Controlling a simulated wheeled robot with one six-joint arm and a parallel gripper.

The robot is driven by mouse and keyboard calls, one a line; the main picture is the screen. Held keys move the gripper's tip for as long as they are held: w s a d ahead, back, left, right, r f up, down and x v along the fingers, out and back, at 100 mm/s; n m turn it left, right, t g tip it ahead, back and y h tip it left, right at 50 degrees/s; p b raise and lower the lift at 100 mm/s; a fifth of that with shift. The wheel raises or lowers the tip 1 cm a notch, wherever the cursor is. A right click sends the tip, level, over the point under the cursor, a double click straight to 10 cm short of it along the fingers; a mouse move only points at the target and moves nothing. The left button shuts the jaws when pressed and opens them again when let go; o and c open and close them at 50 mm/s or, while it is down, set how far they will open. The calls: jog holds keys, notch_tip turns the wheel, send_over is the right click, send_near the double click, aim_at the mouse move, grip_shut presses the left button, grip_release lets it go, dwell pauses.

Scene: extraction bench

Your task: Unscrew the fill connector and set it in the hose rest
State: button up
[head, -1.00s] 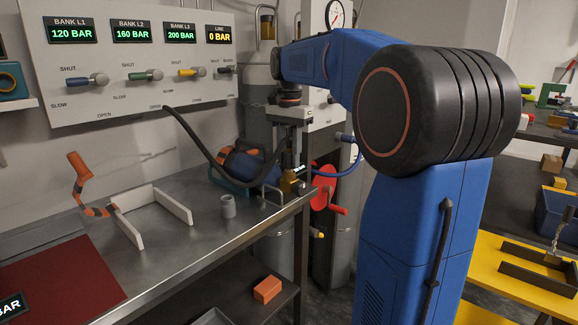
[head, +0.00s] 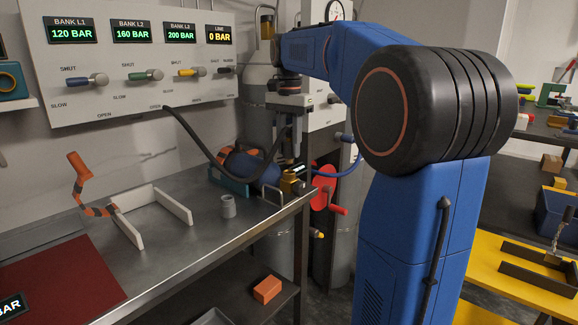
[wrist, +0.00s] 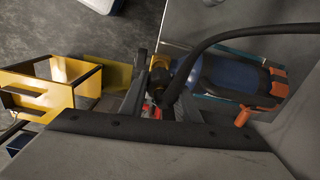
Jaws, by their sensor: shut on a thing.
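My gripper (head: 291,158) is shut on the fill connector at the end of the black hose (head: 205,150), just above the brass valve (head: 290,182). In the wrist view my gripper (wrist: 160,106) points at the brass valve (wrist: 160,74), with the dark connector (wrist: 170,94) between the fingers; the fingers hide part of it. The valve belongs to a blue cylinder (head: 267,174) with orange ends, lying in a teal cradle. Whether connector and valve still touch is hard to tell. A grey open cup (head: 228,207), possibly the hose rest, stands empty on the bench.
White rails (head: 172,205) and an orange-banded item (head: 82,190) are on the steel bench (head: 185,255) to the left. The valve panel (head: 140,60) is behind. A red hand wheel (head: 323,187) is right of the bench edge.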

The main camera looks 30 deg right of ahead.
jog(key=shift+r, duration=0.2)
jog(key=shift+r, duration=1.6)
jog(key=w+a+f, duration=0.1)
jog(key=a+f, duration=0.1)
jog(key=a, duration=0.7)
jog(key=w+a+f+m, duration=0.1)
jog(key=a+f, duration=0.2)
jog(key=a, duration=0.6)
jog(key=shift+w+a+f, duration=0.35)
jog(key=shift+a, duration=0.05)
jog(key=shift+f, duration=0.1)
dwell(0.4)
jog(key=shift+f, duration=0.9)
jog(key=shift+f, duration=1.8)
dwell(0.8)
